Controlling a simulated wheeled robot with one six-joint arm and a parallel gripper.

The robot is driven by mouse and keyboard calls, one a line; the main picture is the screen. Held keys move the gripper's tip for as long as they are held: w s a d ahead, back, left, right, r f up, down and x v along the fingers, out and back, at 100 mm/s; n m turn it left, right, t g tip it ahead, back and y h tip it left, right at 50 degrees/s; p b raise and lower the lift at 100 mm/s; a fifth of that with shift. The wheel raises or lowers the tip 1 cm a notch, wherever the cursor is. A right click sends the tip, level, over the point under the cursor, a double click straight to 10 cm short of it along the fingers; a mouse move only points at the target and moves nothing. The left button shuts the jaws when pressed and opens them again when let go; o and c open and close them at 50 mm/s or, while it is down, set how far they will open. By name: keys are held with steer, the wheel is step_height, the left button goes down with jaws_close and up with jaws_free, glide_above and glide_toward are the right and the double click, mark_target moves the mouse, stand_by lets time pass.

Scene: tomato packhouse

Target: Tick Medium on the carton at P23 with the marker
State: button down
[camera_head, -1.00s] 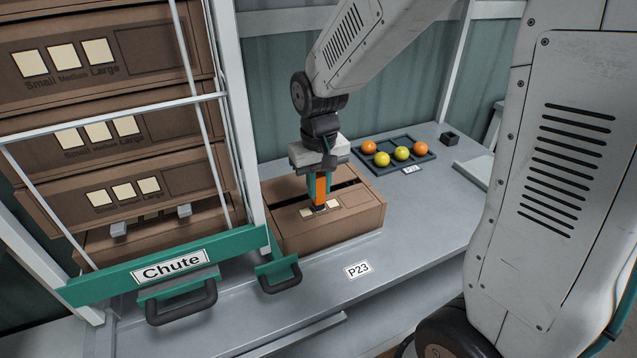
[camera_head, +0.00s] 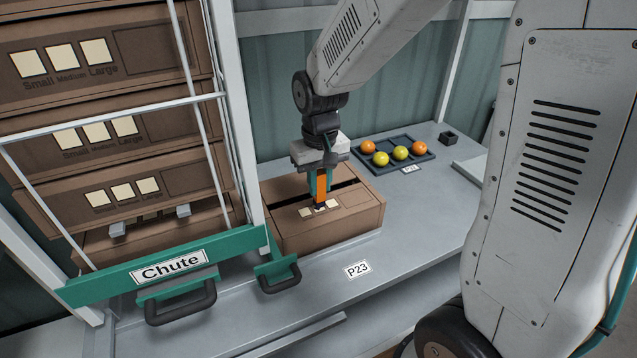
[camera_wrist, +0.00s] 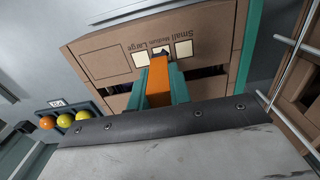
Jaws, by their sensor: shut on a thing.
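The brown carton (camera_head: 362,224) stands on the bench behind the P23 label (camera_head: 357,269). Its top carries three cream tick boxes; in the wrist view the printed words Small, Medium and Large run beside them. My gripper (camera_head: 321,188) is shut on the orange marker (camera_head: 321,186), which points down at the carton top. In the wrist view the marker (camera_wrist: 158,84) has its dark tip over the middle box (camera_wrist: 162,54), by Medium. The tip hides part of that box. I cannot tell whether the tip touches it or whether a tick is there.
A green-fronted chute (camera_head: 170,267) with stacked cartons (camera_head: 170,180) stands close at the left. A dark tray (camera_head: 373,167) with orange and yellow tomatoes sits behind right, and a small dark box (camera_head: 449,138) lies beyond. The bench right of the carton is clear.

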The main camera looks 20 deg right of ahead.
steer(key=shift+r, duration=0.1)
steer(key=shift+r, duration=2.95)
steer(key=shift+a, duration=0.1)
